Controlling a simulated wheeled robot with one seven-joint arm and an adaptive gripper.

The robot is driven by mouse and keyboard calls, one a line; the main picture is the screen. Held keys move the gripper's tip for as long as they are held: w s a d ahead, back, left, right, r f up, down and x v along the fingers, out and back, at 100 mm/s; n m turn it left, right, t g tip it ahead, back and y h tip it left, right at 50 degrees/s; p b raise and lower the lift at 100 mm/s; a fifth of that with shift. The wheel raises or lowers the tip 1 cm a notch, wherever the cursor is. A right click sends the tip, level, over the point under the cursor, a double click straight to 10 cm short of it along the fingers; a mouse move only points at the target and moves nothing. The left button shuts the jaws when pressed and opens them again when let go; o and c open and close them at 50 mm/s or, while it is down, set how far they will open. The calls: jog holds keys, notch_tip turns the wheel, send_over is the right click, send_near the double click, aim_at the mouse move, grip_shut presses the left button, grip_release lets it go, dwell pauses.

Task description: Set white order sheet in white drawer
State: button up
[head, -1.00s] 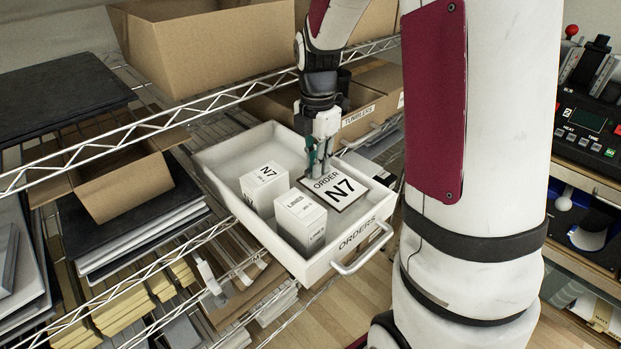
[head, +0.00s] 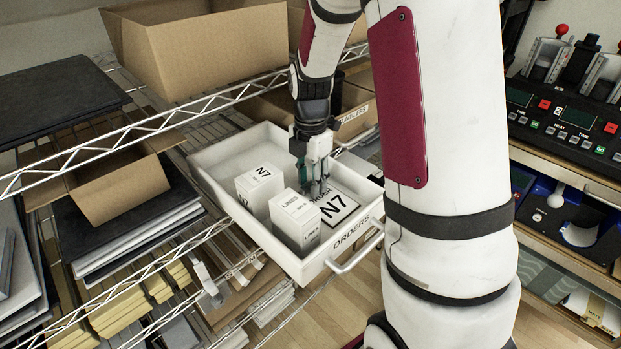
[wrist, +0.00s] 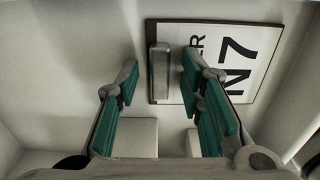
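The white order sheet (head: 338,207), a flat square with a dark edge marked N7, lies inside the white drawer (head: 318,264) at its right, next to the front. In the wrist view the sheet (wrist: 262,28) appears flat on the drawer floor. My gripper (head: 318,188) is just above the sheet's left part and hides some of its lettering. No grip on the sheet shows.
Two white boxes (head: 260,187) (head: 296,220) stand in the drawer left of the sheet. The drawer's back left floor is clear. A wire shelf edge (head: 150,128) and cardboard boxes (head: 200,50) are behind and above. A control panel (head: 570,125) stands at the right.

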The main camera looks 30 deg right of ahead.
notch_tip(320, 180, up, 11)
jog(key=b, duration=0.1)
jog(key=s+a+r+m+t, duration=0.2)
jog(key=s+a+r+m, duration=0.2)
jog(key=s+m, duration=0.5)
jog(key=s+a+r+m+t, duration=0.3)
jog(key=s+a+r+m, duration=0.2)
jog(key=s+a+m, duration=0.3)
jog(key=m, duration=0.3)
jog(key=shift+s+a+r+t, duration=0.15)
jog(key=shift+s+a+t, duration=0.15)
jog(key=shift+s, duration=0.1)
dwell(0.5)
